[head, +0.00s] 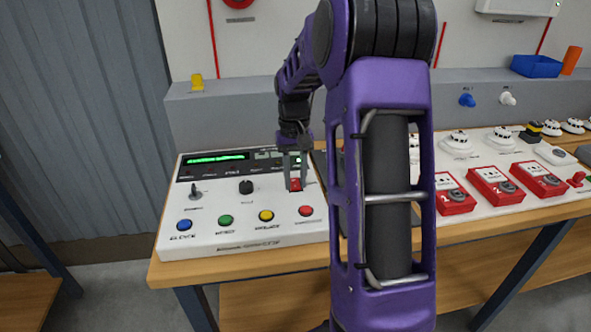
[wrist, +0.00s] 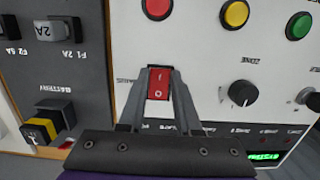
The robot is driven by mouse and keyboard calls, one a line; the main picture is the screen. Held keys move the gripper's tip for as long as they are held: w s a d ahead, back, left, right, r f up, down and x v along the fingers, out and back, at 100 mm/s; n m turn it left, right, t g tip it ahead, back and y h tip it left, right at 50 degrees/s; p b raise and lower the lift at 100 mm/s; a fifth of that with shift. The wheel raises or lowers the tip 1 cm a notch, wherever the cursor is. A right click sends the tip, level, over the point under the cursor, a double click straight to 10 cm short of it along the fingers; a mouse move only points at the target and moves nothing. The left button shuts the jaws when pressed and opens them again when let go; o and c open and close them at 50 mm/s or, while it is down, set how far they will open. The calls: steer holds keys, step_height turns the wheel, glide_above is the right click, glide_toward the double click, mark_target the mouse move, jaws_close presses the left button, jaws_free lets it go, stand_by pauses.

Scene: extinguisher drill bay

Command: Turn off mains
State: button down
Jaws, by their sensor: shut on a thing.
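The white control panel (head: 245,238) lies on the wooden bench. The red mains rocker switch (head: 295,185) sits at the panel's right side, above the red button. In the wrist view, the red rocker (wrist: 158,90) shows I and O marks, upside down in this picture. My gripper (head: 293,174) points down at the panel, with its fingers at the switch. In the wrist view, my gripper (wrist: 158,74) has one finger on each side of the rocker and is shut on it. The fingers partly hide the rocker's sides and the label beside it.
Blue (head: 184,225), green (head: 225,220), yellow (head: 266,216) and red (head: 306,211) buttons line the panel's front. A black knob (head: 246,187) and a toggle (head: 196,192) stand left of the switch. A dark module (wrist: 60,75) adjoins the panel. Red call-point boxes (head: 455,203) stand to the right.

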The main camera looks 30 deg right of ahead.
steer(key=shift+w+r+g+p, duration=0.2)
steer(key=shift+r+g+p, duration=0.25)
steer(key=shift+p, duration=0.6)
steer(key=shift+f+g+p, duration=0.3)
steer(key=shift+g+p, duration=0.05)
steer(key=shift+p, duration=0.3)
steer(key=shift+d, duration=0.1)
steer(key=c, duration=0.6)
jaws_free()
steer(key=p+v, duration=0.1)
steer(key=v, duration=1.6)
steer(key=shift+d, duration=0.25)
steer(key=shift+w+r, duration=0.1)
steer(key=shift+w, duration=0.05)
